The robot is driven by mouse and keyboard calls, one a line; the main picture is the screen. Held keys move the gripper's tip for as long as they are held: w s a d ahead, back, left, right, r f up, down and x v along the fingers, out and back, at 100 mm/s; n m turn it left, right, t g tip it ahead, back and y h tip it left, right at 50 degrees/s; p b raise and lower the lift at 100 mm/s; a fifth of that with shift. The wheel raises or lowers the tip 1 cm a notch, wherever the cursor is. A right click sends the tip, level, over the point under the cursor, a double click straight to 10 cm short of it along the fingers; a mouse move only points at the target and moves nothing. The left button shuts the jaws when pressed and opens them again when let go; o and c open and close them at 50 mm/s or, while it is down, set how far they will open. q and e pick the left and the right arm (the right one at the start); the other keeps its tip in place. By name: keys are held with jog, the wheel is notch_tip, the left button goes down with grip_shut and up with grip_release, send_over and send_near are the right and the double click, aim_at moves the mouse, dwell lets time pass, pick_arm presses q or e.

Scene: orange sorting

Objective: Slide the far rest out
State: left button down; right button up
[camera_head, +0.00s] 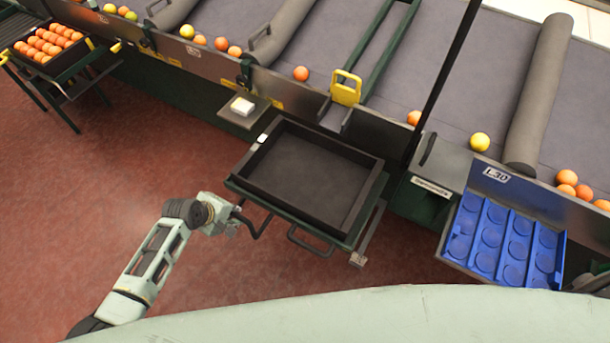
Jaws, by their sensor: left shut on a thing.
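My left gripper (236,219) comes in from the left and is at the front left corner of the dark tray stand. It is shut on a thin black bar (260,226) that sticks out there; the fingers partly hide where they meet it, and I cannot tell for sure that this bar is the far rest. A metal bar (363,247) with a square end sticks out at the stand's right front corner. An empty black tray (360,205) lies on the stand. My right gripper is not in view.
A dark loop handle (312,246) is on the stand's front. A blue dimpled tray (463,247) is at the right. A crate of oranges (62,73) stands at the far left. The conveyor (400,70) with loose fruit runs behind. Red floor is clear at left.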

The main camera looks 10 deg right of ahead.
pick_arm(q)
jog(key=s+a+p, duration=0.4)
jog(key=s+a, duration=0.1)
jog(key=s, duration=0.2)
jog(key=shift+a, duration=0.35)
jog(key=c, duration=1.4)
grip_release()
jog(key=shift+d, duration=0.1)
jog(key=shift+o, duration=0.2)
jog(key=shift+r, duration=0.1)
notch_tip(320, 180, up, 7)
jog(key=p, duration=0.7)
jog(key=shift+p, duration=0.4)
